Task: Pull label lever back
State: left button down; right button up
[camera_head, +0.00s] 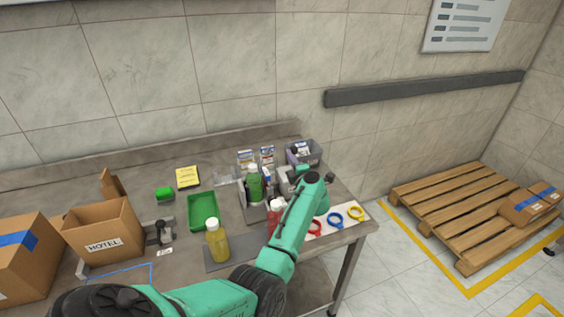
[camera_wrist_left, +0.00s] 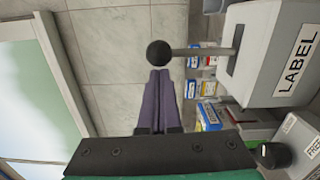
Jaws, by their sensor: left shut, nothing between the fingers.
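In the left wrist view, the label lever (camera_wrist_left: 205,51) is a grey rod ending in a black ball knob (camera_wrist_left: 159,53). It sticks out of a grey box (camera_wrist_left: 262,62) marked LABEL. My left gripper (camera_wrist_left: 158,72) has purple fingers that are shut together and empty. Their tips are right at the knob; I cannot tell whether they touch it. In the head view, my green left arm reaches over the right part of the table, and its gripper (camera_head: 291,157) is small and partly hidden among the items there. The label box is hard to make out in that view. My right gripper is not in view.
On the table are an open HOTEL box (camera_head: 104,243), a green tray (camera_head: 202,224), a yellow bottle (camera_head: 217,243), a green bottle (camera_head: 255,186), a red bottle (camera_head: 274,209) and colored rings (camera_head: 336,219). A black knob (camera_wrist_left: 274,155) sits below the label box. A pallet (camera_head: 462,205) stands right.

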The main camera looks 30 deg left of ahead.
pick_arm(q)
jog(key=shift+w+d+m, duration=0.4)
jog(key=shift+w+m, duration=0.15)
jog(key=shift+w, duration=0.05)
jog(key=shift+w+d+m, duration=0.4)
jog(key=shift+w+m, duration=0.15)
jog(key=shift+w, duration=0.05)
jog(key=shift+w+d+m+b, duration=0.3)
jog(key=shift+w+m+b, duration=0.2)
jog(key=shift+m, duration=0.2)
jog(key=shift+d, duration=0.1)
